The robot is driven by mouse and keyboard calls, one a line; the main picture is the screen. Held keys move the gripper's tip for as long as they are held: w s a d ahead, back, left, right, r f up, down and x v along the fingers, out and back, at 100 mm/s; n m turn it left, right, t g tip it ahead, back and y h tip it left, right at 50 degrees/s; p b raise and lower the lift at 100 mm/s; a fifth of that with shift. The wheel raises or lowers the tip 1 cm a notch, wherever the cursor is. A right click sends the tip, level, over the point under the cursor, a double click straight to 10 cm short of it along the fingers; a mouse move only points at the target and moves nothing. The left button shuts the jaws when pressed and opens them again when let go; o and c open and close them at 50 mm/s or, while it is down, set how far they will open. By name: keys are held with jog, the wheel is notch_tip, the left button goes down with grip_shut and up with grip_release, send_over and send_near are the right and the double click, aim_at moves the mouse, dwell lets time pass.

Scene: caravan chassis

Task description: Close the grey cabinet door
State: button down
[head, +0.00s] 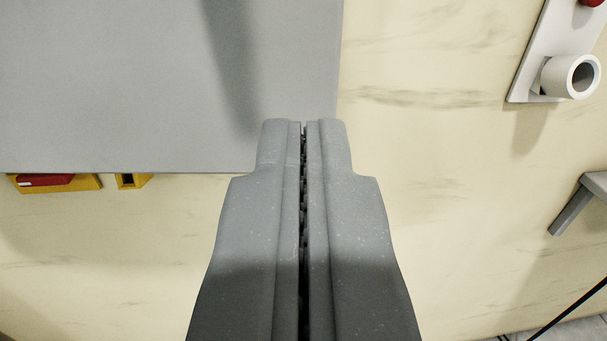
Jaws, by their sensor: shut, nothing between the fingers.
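The grey cabinet door (130,80) fills the upper left of the view as a flat panel. Its right edge and lower edge show, and a dark shadow falls on it. My gripper (304,125) is shut and empty, its fingers close together. The fingertips overlap the door's lower right corner in the picture. I cannot tell whether they touch it. The door's hinges and handle are not in view, and I cannot tell how far open it stands.
A cream marbled wall (450,200) lies behind. A white fixture with a round pipe (572,76) is at the upper right. A grey bracket (580,203) is at the right edge. Red and yellow items (55,182) show just below the door's lower edge.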

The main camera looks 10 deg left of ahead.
aim_at(303, 95)
jog(key=shift+x, duration=1.6)
